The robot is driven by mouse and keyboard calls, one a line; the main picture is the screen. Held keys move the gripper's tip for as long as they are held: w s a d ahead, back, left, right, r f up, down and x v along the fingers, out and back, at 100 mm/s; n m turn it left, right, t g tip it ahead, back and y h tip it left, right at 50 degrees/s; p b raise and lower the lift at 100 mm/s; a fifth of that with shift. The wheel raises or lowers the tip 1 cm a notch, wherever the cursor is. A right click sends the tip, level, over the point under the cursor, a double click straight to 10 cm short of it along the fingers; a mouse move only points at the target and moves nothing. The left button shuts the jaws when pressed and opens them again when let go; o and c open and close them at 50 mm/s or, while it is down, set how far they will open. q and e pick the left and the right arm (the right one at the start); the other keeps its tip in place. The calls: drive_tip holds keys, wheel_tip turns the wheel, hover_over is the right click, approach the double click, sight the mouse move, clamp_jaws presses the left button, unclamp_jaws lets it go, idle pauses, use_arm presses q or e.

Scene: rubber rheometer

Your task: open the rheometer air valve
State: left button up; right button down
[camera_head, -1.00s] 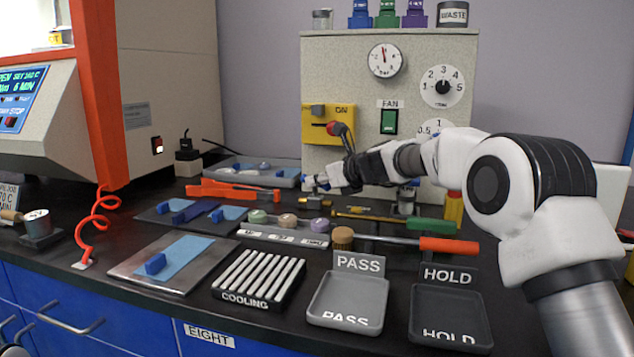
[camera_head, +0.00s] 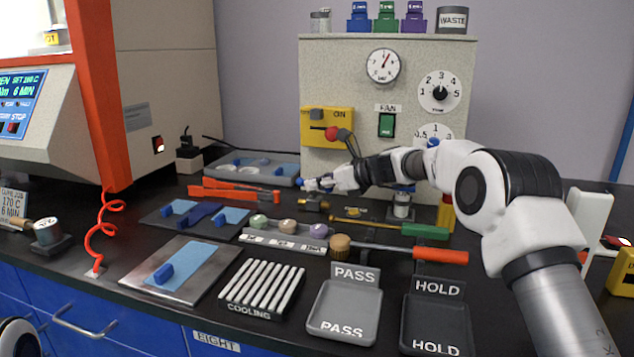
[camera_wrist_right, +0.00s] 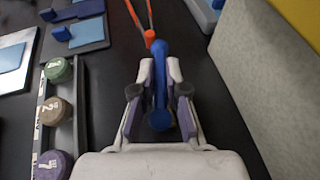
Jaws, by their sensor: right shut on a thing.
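A small brass valve fitting (camera_head: 314,203) sits on the black bench in front of the beige panel. My right gripper (camera_head: 310,184) is just above it, reaching in from the right. In the right wrist view the gripper (camera_wrist_right: 160,92) is shut around a slim blue lever (camera_wrist_right: 159,62), which lies lengthwise between its fingers. A round blue end of it shows nearer the palm. In the head view only a bit of blue shows at the fingertips, and the lever's joint with the brass part is hidden. My left gripper is not in view.
Orange tongs (camera_head: 234,191) lie just left of the gripper. The panel (camera_head: 440,60) carries a pressure gauge (camera_head: 383,65), a green fan switch (camera_head: 386,125) and a yellow box (camera_head: 312,118). Labelled pots (camera_head: 289,226) and a green-handled tool (camera_head: 424,231) lie in front.

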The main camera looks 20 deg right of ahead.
drive_tip(key=c, duration=1.2)
unclamp_jaws()
drive_tip(key=shift+f, duration=0.2)
drive_tip(key=shift+r, duration=0.1)
drive_tip(key=v, duration=0.7)
drive_tip(key=shift+s+r, duration=0.15)
